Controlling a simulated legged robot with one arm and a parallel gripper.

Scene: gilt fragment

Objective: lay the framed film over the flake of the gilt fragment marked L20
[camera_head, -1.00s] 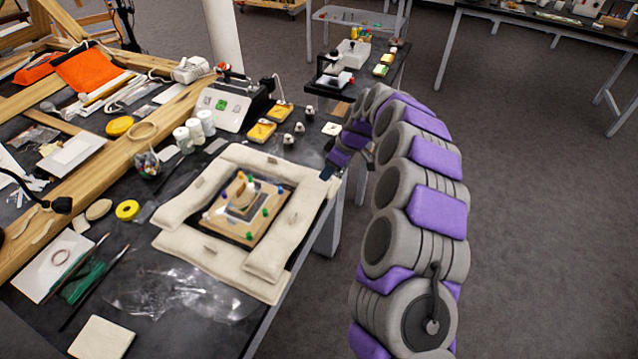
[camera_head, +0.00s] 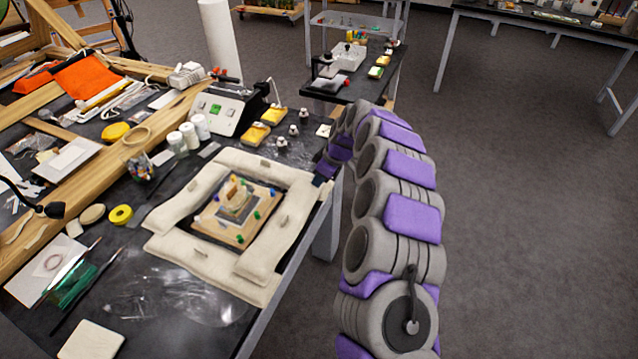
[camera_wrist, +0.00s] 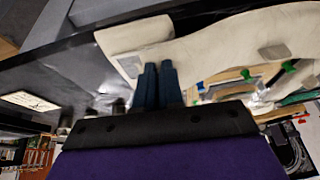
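The gilt fragment (camera_head: 235,203) appears as a small pale and gold piece on a wooden board (camera_head: 212,226) with coloured pins, inside a ring of cream cushions. Any L20 mark is too small to read. The board's pinned edge also shows in the wrist view (camera_wrist: 232,91). My gripper (camera_head: 319,180) is at the cushions' right side, apart from the fragment. In the wrist view, its two dark blue fingers (camera_wrist: 158,66) lie side by side, with nothing visible between them. I cannot clearly identify the framed film; a pale rectangular card (camera_wrist: 28,101) shows at the wrist view's left.
Cream cushions (camera_head: 186,205) surround the board. Clear plastic sheet (camera_head: 175,300) lies in front. White jars (camera_head: 189,135) and a control box (camera_head: 222,108) stand farther back. The floor to the right is clear.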

